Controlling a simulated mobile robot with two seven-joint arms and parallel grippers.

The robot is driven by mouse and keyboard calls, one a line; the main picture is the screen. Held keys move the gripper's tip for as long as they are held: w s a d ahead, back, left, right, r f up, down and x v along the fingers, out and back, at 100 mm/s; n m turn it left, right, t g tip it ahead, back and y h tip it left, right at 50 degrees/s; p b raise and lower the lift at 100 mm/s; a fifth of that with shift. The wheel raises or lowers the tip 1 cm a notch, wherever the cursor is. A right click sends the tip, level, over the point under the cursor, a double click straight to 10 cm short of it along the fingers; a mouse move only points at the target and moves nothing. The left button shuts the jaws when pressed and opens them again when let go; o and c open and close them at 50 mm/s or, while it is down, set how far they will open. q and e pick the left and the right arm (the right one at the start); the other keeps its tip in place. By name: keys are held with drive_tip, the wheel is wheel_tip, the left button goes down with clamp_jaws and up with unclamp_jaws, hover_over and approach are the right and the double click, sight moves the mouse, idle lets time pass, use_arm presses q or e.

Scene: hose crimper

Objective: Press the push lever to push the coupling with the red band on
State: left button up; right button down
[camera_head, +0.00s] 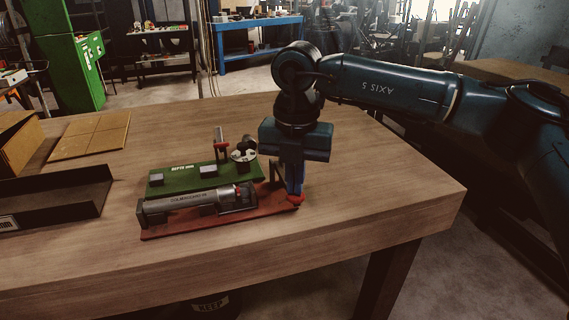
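A red baseplate (190,228) on the table carries a long grey cylinder (180,212) with lettering, lying flat. A small red band (238,190) shows near the cylinder's right end; the coupling itself is too small to make out clearly. My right gripper (295,190) points straight down at the right end of the red baseplate. Its fingertips are at a red knob-like part (296,199), and I cannot tell if they touch it. The fingers overlap in this view, so their gap is hidden. A dark upright post, perhaps the push lever (274,171), stands just left of them. My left gripper is out of view.
Behind the red baseplate is a green base (168,185) with grey blocks, a red-topped post (221,145) and a round metal head (243,154). A dark tray (85,207) and a cardboard box (20,145) are at left. The table's front and right are clear.

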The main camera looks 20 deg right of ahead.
drive_tip(key=shift+w, duration=0.1)
drive_tip(key=shift+r+p, duration=0.45)
drive_tip(key=shift+r, duration=0.05)
wheel_tip(320, 180, up, 2)
drive_tip(key=shift+r+p, duration=0.1)
drive_tip(key=shift+p, duration=0.5)
drive_tip(key=shift+r+p, duration=1)
drive_tip(key=shift+r, duration=0.6)
use_arm(q)
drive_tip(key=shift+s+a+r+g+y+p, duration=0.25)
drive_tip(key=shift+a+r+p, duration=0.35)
drive_tip(key=shift+p, duration=0.4)
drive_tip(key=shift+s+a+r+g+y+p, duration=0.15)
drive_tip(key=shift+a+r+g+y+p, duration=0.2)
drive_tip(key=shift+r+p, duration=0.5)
use_arm(e)
wheel_tip(320, 180, up, 7)
drive_tip(key=shift+f, duration=0.2)
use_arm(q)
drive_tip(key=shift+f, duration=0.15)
